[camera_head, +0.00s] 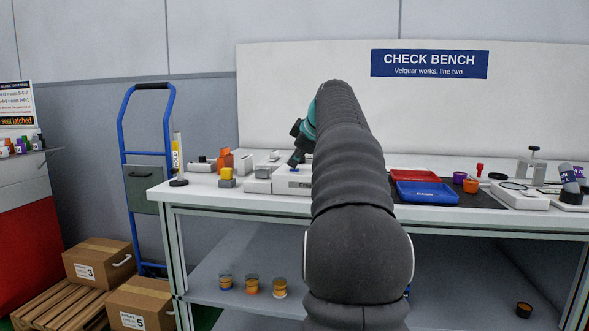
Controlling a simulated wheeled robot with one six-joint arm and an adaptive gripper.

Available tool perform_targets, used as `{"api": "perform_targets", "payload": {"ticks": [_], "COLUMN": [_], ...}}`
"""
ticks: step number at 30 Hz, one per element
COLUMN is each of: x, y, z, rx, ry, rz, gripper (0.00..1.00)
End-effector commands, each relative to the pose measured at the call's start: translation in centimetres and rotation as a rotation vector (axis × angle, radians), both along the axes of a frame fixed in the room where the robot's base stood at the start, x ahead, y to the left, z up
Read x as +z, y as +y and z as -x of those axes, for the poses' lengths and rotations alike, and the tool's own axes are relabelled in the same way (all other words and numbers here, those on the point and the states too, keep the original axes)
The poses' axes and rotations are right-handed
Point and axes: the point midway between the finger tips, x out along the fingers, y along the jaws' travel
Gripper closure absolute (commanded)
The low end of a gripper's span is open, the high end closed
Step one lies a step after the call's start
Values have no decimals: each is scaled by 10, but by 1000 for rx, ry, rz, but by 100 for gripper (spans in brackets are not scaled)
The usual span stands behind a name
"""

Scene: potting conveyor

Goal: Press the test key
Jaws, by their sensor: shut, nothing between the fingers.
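My gripper (295,161) is shut with nothing between its fingers. It points down over a pale box-shaped device (289,184) on the left half of the bench, left of my arm. A small blue piece (295,170), which may be the test key, shows on top of the device right under the fingertips. I cannot tell whether the fingertips touch it. My arm hides the right part of the device and the bench behind it.
Left of the device stand a grey box with a yellow block (227,173) and an orange item (225,158). Right of my arm are a red tray (415,175), a blue tray (428,193) and a white stand (520,195). The bench's front edge (240,203) is clear.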

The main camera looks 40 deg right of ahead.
Motion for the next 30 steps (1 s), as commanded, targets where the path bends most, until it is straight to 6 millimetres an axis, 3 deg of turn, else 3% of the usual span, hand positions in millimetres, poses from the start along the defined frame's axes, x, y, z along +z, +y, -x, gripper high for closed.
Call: {"api": "perform_targets", "payload": {"ticks": [7,20,30], "x": [14,16,43], "y": [0,0,0], "z": [0,0,0], "rx": [1,0,0], "ry": [1,0,0], "rz": [-1,0,0], "gripper": [100,100,100]}}
